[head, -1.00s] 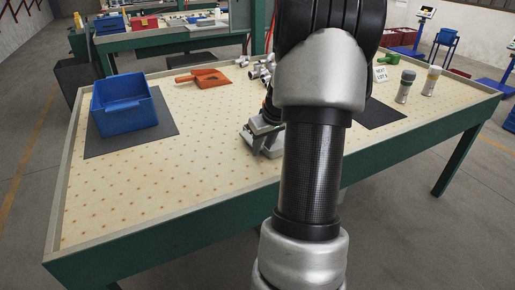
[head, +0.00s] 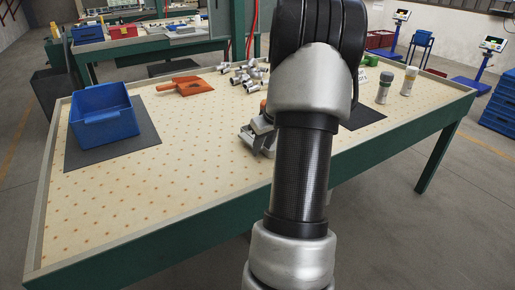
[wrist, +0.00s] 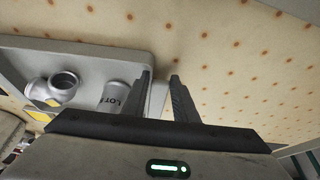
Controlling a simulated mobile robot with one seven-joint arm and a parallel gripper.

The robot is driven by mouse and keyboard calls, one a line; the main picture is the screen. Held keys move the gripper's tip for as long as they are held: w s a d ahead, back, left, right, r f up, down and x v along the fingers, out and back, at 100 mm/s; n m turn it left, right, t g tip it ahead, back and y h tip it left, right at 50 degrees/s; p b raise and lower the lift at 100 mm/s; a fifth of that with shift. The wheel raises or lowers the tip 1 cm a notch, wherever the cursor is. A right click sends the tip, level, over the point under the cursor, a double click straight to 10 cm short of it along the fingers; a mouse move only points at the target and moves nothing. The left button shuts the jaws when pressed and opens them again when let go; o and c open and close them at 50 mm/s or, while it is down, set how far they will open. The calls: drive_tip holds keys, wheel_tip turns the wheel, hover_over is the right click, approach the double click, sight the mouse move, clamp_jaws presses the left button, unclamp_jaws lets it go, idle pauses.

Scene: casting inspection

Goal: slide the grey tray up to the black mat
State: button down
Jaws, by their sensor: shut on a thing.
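The grey tray (wrist: 120,53) shows in the wrist view at the left, with metal pipe-like castings and a pale cylinder lettered "LOT" in it. My gripper (wrist: 161,76) is shut on the tray's wall at the tray's right end, one finger on each side. In the head view my gripper (head: 262,137) is low over the middle of the table, partly behind my arm. My arm hides the tray there. A black mat (head: 365,117) lies to the right of my arm, partly hidden by it. A dark mat (head: 85,158) lies at the left under a blue bin.
The blue bin (head: 105,125) stands on the left mat. An orange scoop-like thing (head: 190,86) and loose metal fittings (head: 245,75) lie towards the back. Two capped cylinders (head: 384,88) stand beyond the right mat. The dotted table's front left is clear.

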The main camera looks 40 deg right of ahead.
drive_tip(key=shift+s+d, duration=0.1)
drive_tip(key=shift+d, duration=0.3)
drive_tip(key=shift+s+d, duration=0.25)
drive_tip(key=shift+d, duration=0.75)
drive_tip(key=shift+s+d, duration=0.2)
drive_tip(key=shift+d, duration=0.8)
drive_tip(key=c, duration=1.3)
unclamp_jaws()
drive_tip(key=shift+c, duration=0.2)
drive_tip(key=p+v, duration=0.4)
drive_tip(key=v, duration=1.3)
drive_tip(key=shift+a+r, duration=0.15)
drive_tip(key=shift+r, duration=0.1)
drive_tip(key=shift+s, duration=0.1)
